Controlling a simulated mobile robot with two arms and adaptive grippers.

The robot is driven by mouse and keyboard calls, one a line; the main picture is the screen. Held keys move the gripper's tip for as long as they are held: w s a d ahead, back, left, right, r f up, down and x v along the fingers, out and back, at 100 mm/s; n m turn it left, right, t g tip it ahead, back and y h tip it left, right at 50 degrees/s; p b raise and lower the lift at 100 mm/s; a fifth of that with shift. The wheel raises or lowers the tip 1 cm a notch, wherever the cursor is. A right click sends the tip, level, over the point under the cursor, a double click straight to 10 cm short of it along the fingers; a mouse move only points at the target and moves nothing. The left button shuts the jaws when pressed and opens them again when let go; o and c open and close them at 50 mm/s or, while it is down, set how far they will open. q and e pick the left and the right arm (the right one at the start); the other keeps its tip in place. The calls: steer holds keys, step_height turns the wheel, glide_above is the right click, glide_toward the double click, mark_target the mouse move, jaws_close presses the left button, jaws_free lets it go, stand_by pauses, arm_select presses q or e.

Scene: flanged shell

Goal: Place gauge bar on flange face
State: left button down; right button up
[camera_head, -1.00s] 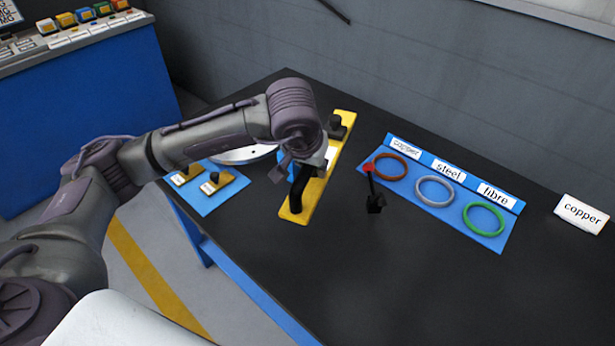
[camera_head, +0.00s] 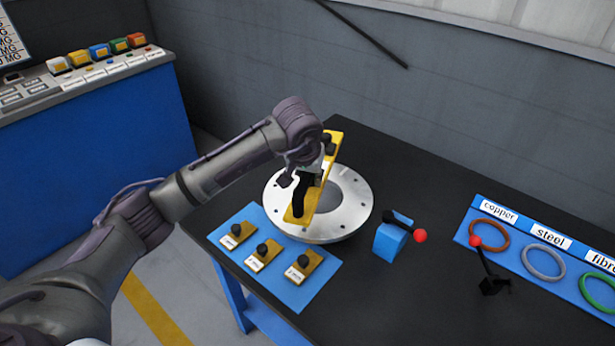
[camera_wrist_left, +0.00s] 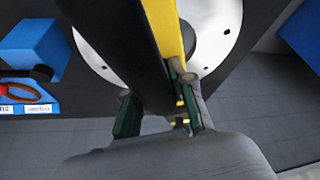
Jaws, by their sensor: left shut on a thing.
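The gauge bar (camera_head: 328,160) is a long yellow bar with black grips. The flange face (camera_head: 352,216) is a silver ring with bolt holes and a dark central opening. I cannot tell whether the bar touches the face. In the left wrist view the black handle lies between the fingers (camera_wrist_left: 160,118), with the yellow bar (camera_wrist_left: 166,30) and pale flange (camera_wrist_left: 215,30) beyond. My right gripper is not in view.
A blue mat (camera_head: 285,292) with three small yellow knobbed pieces lies in front of the flange. A blue block (camera_head: 389,242) with a red-tipped lever stands right of it. Another red-tipped lever (camera_head: 489,284) and a blue ring tray (camera_head: 466,232) are farther right. Bare black table lies between.

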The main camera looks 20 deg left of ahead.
mark_target(312, 190)
arm_select(q)
steer(key=shift+d+f+b, duration=0.15)
steer(key=shift+f+b, duration=0.15)
steer(key=shift+f, duration=0.1)
step_height(312, 190, down, 4)
steer(key=shift+r+b, duration=0.2)
steer(key=shift+b, duration=0.75)
steer(key=shift+f+b, duration=0.45)
steer(key=shift+f, duration=0.55)
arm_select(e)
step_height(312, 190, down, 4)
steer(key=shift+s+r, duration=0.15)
arm_select(q)
steer(key=shift+f+b, duration=0.3)
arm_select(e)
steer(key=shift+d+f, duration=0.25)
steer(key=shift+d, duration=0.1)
arm_select(q)
steer(key=shift+f, duration=0.3)
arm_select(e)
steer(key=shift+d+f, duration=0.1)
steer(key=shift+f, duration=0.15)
arm_select(q)
steer(key=c, duration=1)
jaws_free()
steer(key=shift+o, duration=0.5)
steer(key=shift+s, duration=0.1)
